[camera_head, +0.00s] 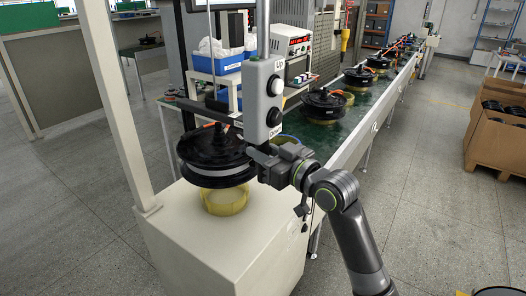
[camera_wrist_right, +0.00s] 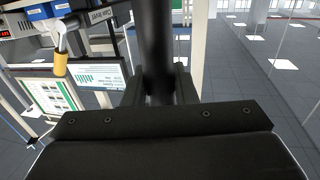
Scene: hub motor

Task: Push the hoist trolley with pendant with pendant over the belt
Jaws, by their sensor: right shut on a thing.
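The hoist pendant (camera_head: 263,95), a grey box with UP and DOWN buttons, hangs upright in the middle of the head view. A dark bar of the hoist trolley (camera_head: 208,112) runs level behind it. A black hub motor (camera_head: 213,147) is below that bar, above a yellow ring (camera_head: 225,201); I cannot tell whether they touch. My right gripper (camera_head: 262,160) is just under the pendant. In the right wrist view its fingers (camera_wrist_right: 157,88) are shut on a dark round bar (camera_wrist_right: 155,40). The pendant hides part of the grip area. My left gripper is not in view.
The green belt (camera_head: 321,138) runs away to the back right, carrying several black motors (camera_head: 325,103) on yellow rings. A pale cabinet (camera_head: 180,232) stands under the near motor. A cream post (camera_head: 113,100) rises at left. Cardboard boxes (camera_head: 497,146) are at right; the floor between is clear.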

